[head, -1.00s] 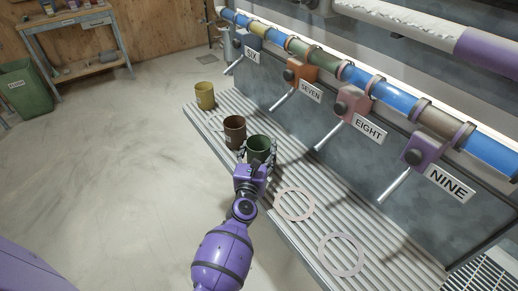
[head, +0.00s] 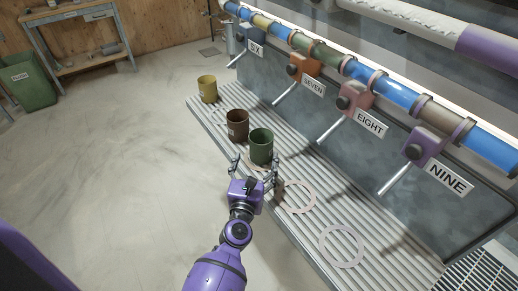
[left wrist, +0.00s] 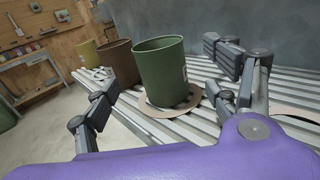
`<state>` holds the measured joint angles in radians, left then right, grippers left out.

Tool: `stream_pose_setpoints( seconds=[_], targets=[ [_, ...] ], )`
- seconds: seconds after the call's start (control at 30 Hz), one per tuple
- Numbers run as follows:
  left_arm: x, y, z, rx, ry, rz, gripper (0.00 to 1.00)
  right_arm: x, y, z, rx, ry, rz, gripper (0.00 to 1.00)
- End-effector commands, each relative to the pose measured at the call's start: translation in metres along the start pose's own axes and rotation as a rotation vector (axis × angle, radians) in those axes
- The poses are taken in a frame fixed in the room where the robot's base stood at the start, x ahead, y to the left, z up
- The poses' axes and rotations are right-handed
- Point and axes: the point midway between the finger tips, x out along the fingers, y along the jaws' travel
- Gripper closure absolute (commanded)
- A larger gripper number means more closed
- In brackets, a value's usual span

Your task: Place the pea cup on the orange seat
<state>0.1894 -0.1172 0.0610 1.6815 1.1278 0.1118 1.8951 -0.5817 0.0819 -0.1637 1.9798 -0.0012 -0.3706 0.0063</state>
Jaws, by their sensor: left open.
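A green cup (head: 261,149), which I take to be the pea cup though its label is not readable, stands upright on the slatted shelf. In the left wrist view the green cup (left wrist: 161,72) stands on a flat tan-orange ring (left wrist: 147,108), likely the orange seat, which shows around its base. The ring's far side is hidden by the cup. My left gripper (head: 255,166) is open and empty on the near side of the cup, its fingers spread and apart from it. My right gripper is not in view.
A brown cup (head: 237,124) stands close to the left of the green one, with a yellow cup (head: 207,89) farther left. A pink ring (head: 296,181) and a pale purple ring (head: 342,227) lie empty to the right. Valve levers overhang the shelf's back.

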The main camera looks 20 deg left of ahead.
Motion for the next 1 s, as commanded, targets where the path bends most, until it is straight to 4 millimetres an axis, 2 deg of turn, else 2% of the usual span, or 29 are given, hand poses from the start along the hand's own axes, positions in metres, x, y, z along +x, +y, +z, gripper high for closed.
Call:
stream_pose_setpoints(
  seconds=[0.1,0.23,1.0],
  targets=[
    [-0.019,0.0,-0.002,0.001,0.002,0.0,0.2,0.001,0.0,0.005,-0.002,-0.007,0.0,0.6],
    [-0.029,0.0,-0.001,0.001,0.001,0.0,0.2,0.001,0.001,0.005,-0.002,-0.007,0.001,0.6],
    [-0.031,0.0,0.0,0.0,-0.001,0.0,0.2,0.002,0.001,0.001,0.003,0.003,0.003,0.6]
  ],
)
